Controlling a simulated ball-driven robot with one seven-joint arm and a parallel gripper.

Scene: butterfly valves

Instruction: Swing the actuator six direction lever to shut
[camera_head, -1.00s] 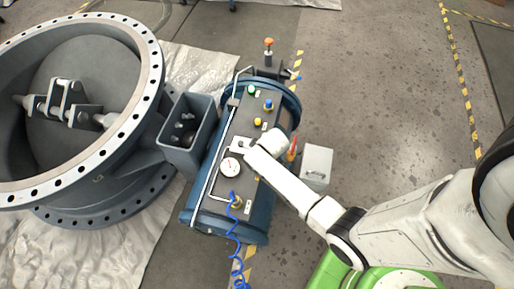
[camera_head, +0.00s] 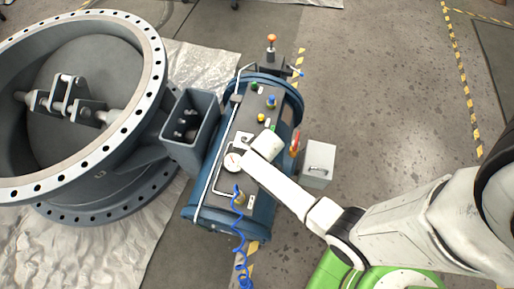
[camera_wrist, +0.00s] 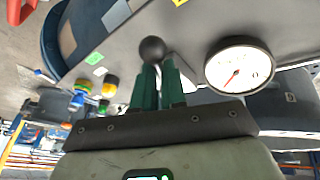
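A blue cylindrical actuator (camera_head: 212,218) with a dark top panel stands beside the large grey valve (camera_head: 150,40). A lever's black ball knob (camera_wrist: 152,48) shows in the wrist view, right at the tips of my gripper's (camera_wrist: 158,68) two green fingers. The fingers have a narrow gap between them; I cannot tell if they grip the knob or lever. In the head view my arm's white end (camera_head: 264,146) covers the gripper and lever. A round white gauge (camera_wrist: 240,68) is right of the knob in the wrist view. No number is readable.
Green, blue and yellow buttons (camera_head: 270,101) sit on the panel's far part. A red-orange handle (camera_head: 295,145) and a grey box (camera_head: 318,163) are at the right side. A blue coiled hose (camera_head: 239,238) hangs at the near end. Open floor (camera_head: 380,110) lies right.

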